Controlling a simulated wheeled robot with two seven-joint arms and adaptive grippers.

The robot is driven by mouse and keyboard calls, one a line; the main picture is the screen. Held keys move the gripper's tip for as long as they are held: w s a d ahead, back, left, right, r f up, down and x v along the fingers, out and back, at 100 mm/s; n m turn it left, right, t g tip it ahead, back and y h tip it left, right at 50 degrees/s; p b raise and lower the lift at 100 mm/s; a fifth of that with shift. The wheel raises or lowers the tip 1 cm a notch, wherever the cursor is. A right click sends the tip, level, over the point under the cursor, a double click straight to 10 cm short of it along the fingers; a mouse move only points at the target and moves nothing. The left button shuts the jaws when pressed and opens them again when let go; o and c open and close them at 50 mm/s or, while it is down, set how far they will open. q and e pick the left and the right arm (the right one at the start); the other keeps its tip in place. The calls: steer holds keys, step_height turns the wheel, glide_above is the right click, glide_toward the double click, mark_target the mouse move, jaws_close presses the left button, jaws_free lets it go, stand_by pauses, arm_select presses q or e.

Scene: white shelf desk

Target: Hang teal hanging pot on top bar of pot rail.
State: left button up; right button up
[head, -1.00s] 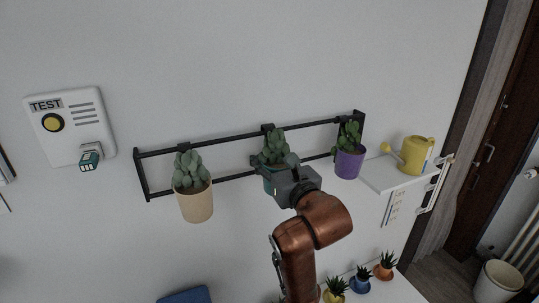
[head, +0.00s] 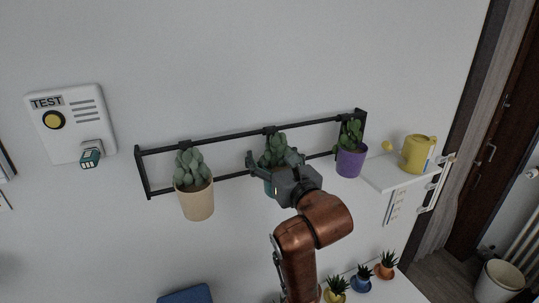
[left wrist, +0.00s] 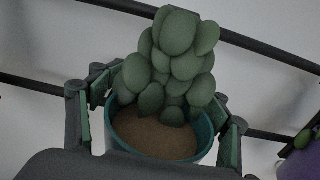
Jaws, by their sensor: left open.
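The teal hanging pot (head: 268,187) holds a cactus (head: 276,148) and sits upright at the middle of the black pot rail (head: 216,137). A dark hook behind its plant meets the top bar in the head view, so it appears to hang there. In the left wrist view the teal pot (left wrist: 204,140) shows its soil and plant. My left gripper (head: 272,162) is open, with its fingers on either side of the pot and spread apart from it. The gripper hides most of the pot in the head view. My right gripper is not in view.
A beige pot (head: 197,203) hangs on the rail to the left and a purple pot (head: 350,163) to the right. A yellow watering can (head: 418,153) stands on a white shelf (head: 388,178). Small potted plants (head: 361,280) stand below. A TEST box (head: 70,125) is on the wall.

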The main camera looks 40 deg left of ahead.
arm_select(q)
steer(key=v, duration=1.2)
steer(key=shift+s+a+f, duration=0.1)
